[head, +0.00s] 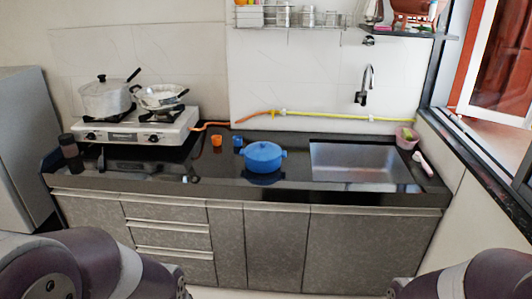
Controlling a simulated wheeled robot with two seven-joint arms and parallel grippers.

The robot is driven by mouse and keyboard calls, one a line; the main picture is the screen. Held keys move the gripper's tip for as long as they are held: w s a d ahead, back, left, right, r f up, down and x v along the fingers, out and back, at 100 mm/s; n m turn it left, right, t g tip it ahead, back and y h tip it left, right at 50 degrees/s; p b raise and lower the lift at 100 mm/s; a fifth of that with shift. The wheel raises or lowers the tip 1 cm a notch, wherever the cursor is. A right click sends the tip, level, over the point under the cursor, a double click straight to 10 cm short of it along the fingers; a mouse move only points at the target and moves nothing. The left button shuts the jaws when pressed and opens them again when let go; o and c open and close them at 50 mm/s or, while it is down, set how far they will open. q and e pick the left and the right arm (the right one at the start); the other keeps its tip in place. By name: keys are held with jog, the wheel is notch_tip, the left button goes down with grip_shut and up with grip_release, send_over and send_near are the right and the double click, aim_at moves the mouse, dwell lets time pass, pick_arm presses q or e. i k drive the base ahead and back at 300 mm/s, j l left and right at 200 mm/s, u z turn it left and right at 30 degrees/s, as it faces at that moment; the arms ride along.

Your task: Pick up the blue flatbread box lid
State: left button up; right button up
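A round blue flatbread box (263,161) stands upright on the dark counter, left of the sink. Its blue lid (263,149) appears to sit on top, with a small knob in the middle. My two arms show only as dark rounded links at the lower left and lower right corners, well short of the counter. Neither gripper's fingers can be seen, and nothing touches the box or its lid.
A gas stove (137,128) with a lidded pot (104,99) and a pan (160,97) stands at left. An orange cup (217,140) and a small blue cup (238,141) sit near the box. The sink (358,162) is at right. Counter in front of the box is clear.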

aim_at(258, 151)
jog(key=i+j+z, duration=0.25)
jog(key=i, duration=0.25)
jog(key=i+j+z, duration=0.2)
jog(key=i, duration=0.35)
jog(key=i+j+z, duration=0.25)
jog(key=i+j, duration=0.2)
